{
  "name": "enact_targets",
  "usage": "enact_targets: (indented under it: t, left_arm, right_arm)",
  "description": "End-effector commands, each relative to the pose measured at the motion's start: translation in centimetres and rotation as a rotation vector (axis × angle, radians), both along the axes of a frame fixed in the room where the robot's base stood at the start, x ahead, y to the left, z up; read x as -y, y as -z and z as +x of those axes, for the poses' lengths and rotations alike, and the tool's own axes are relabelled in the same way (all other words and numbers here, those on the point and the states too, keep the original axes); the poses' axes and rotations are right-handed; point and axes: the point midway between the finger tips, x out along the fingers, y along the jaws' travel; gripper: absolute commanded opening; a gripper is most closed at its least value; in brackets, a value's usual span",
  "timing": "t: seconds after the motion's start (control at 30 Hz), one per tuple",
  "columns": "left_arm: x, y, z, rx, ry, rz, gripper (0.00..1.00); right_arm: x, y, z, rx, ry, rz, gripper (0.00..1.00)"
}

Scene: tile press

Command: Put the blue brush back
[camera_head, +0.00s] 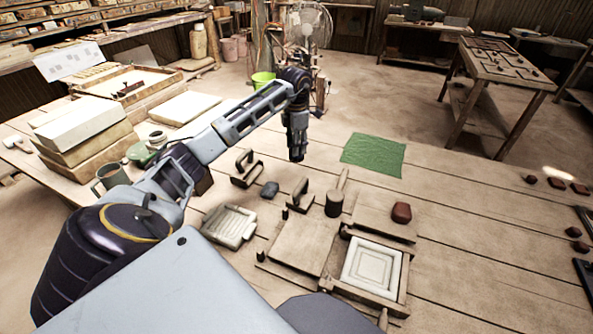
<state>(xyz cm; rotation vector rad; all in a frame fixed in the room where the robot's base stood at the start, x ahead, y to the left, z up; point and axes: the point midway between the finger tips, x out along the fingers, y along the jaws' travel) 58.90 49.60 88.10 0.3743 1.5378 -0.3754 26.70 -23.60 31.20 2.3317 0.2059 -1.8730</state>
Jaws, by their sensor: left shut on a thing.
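My left gripper (297,155) points down over the workbench (450,215), left of the green cloth (373,154). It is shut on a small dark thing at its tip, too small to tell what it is. I cannot make out a blue brush for certain. A small blue-grey block (270,190) lies on the bench below and left of the gripper. A dark round tool with an upright wooden handle (335,202) stands to the lower right. My right gripper is not in view.
A wooden frame with a pale tile (371,267), a reddish block (401,212), a flat board (303,243) and a pale ribbed tray (230,226) are near the front. Stacked slabs (85,133) and a mug (112,176) are at left.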

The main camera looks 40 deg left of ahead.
Motion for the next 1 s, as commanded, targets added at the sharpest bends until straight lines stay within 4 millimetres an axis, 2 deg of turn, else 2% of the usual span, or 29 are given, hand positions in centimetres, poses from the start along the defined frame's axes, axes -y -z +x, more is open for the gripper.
enact_targets:
  t: [0.4,0.6,0.87,1.0]
  left_arm:
    - [0.0,5.2,0.0,-0.001,0.000,0.000,0.21]
    - [0.0,5.7,0.0,0.000,0.000,0.000,0.21]
    - [0.0,5.8,0.0,0.000,0.001,0.000,0.21]
    - [0.0,6.8,0.0,-0.001,0.001,0.000,0.21]
  right_arm:
    - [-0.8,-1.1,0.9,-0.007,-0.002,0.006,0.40]
    - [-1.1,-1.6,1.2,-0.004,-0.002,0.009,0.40]
    - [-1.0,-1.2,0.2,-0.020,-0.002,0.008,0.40]
    - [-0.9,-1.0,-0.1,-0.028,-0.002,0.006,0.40]
